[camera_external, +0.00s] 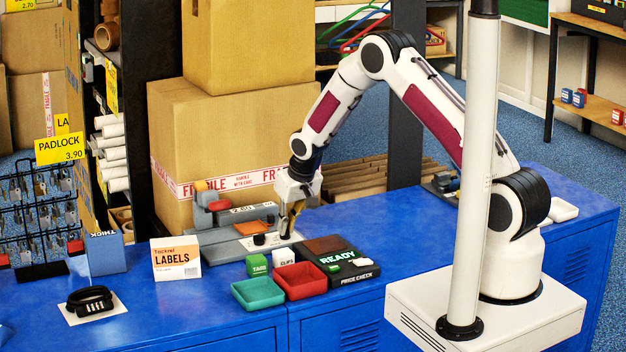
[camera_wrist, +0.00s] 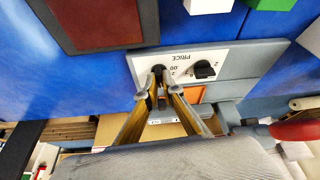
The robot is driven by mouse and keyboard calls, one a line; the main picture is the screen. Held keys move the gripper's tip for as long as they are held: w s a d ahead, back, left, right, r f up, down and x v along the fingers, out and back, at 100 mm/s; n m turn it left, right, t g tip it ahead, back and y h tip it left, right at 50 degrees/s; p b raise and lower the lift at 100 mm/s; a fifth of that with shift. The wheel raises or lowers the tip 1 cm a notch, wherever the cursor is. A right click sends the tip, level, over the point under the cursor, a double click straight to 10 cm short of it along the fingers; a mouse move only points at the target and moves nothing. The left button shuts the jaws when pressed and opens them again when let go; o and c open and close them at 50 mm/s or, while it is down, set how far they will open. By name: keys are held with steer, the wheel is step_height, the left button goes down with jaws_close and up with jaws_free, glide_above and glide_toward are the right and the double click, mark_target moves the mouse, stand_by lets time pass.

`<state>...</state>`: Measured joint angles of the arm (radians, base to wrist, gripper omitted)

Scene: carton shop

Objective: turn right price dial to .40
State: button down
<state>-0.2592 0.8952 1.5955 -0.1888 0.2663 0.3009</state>
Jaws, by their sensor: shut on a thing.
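The price panel (camera_external: 245,246) is a white plate marked PRICE on the grey machine; it also shows upside down in the wrist view (camera_wrist: 184,53). My gripper (camera_external: 286,233) points down at the panel's right end. Its fingertips (camera_wrist: 155,92) are close together around the right price dial (camera_wrist: 158,69), a dark knob mostly hidden by the fingers. The other black dial (camera_wrist: 204,70) stands free beside it and also shows in the external view (camera_external: 259,239). The right dial's pointer direction cannot be read. A grey strip with small digits (camera_external: 243,209) stands behind the panel, too small to read surely.
The READY price-check unit (camera_external: 340,262) stands close to the right of the panel. Green (camera_external: 257,264) and white (camera_external: 284,257) blocks and green (camera_external: 257,293) and red (camera_external: 305,281) trays are in front. Large cartons (camera_external: 225,130) rise behind.

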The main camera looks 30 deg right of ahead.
steer(key=shift+w+a, duration=0.1)
steer(key=c, duration=2)
jaws_free()
steer(key=shift+r, duration=0.1)
steer(key=shift+v, duration=6)
steer(key=shift+c, duration=0.9)
steer(key=shift+m+h, duration=0.3)
steer(key=shift+m, duration=0.5)
steer(key=shift+a+x, duration=0.15)
steer(key=shift+x, duration=0.95)
steer(key=shift+a+x, duration=0.1)
steer(key=shift+x, duration=0.95)
